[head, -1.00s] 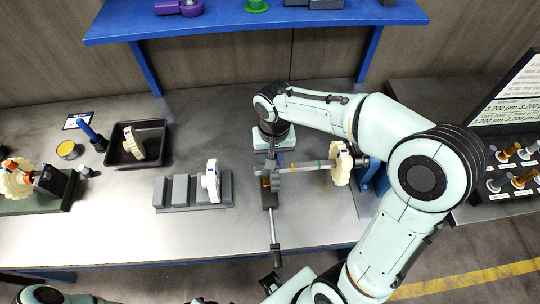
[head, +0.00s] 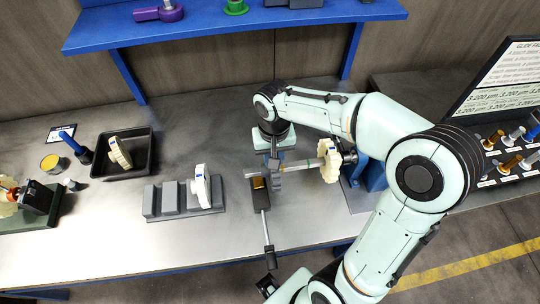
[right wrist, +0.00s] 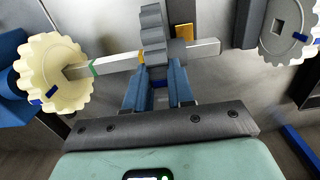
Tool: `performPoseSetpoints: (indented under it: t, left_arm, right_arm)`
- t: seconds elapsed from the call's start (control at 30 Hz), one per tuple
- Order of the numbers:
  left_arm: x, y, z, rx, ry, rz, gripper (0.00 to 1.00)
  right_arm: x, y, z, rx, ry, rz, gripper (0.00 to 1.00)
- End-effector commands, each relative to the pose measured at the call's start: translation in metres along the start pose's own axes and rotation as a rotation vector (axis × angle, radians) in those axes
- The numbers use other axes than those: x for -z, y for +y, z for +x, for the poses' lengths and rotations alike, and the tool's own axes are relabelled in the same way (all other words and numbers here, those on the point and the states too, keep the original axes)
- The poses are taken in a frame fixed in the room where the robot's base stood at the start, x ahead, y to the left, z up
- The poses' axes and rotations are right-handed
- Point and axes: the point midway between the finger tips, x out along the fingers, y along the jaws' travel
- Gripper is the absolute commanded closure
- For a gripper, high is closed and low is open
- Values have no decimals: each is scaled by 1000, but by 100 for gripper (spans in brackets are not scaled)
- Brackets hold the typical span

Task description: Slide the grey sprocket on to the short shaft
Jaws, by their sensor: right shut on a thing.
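The grey sprocket (head: 276,178) is between the fingers of my right gripper (head: 274,162), which is shut on it. In the right wrist view the sprocket (right wrist: 153,35) stands upright around the square shaft (right wrist: 116,63), whose bare end sticks out on the far side. The shaft (head: 300,165) has green and yellow bands and carries a cream sprocket (head: 329,161) at its right end. A gap of bare shaft lies between the two sprockets. The sprocket's bore is hidden. My left gripper is out of view.
A dark block with a gold piece and a rod (head: 265,225) stands just below the shaft end. A grey slotted rack (head: 170,205) holds a white sprocket (head: 201,187). A black tray (head: 143,160) holds a cream sprocket (head: 119,153). The front bench is clear.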

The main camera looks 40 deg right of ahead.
Motion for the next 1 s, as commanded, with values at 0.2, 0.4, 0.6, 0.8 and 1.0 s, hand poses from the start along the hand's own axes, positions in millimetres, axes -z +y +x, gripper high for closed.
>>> performPoseSetpoints:
  t: [0.2, 0.4, 0.6, 0.8, 1.0]
  left_arm:
    - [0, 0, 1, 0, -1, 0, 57]
    - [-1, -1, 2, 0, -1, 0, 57]
    - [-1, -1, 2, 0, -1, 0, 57]
    - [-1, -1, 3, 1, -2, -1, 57]
    - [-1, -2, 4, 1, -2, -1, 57]
  right_arm:
    - [0, 7, 0, 1, 1, 1, 100]
    - [0, 12, 0, 1, 0, 0, 100]
    - [0, 19, 0, 1, 0, 1, 100]
    - [0, 25, 0, 1, 1, 1, 100]
    - [0, 31, 0, 1, 1, 1, 100]
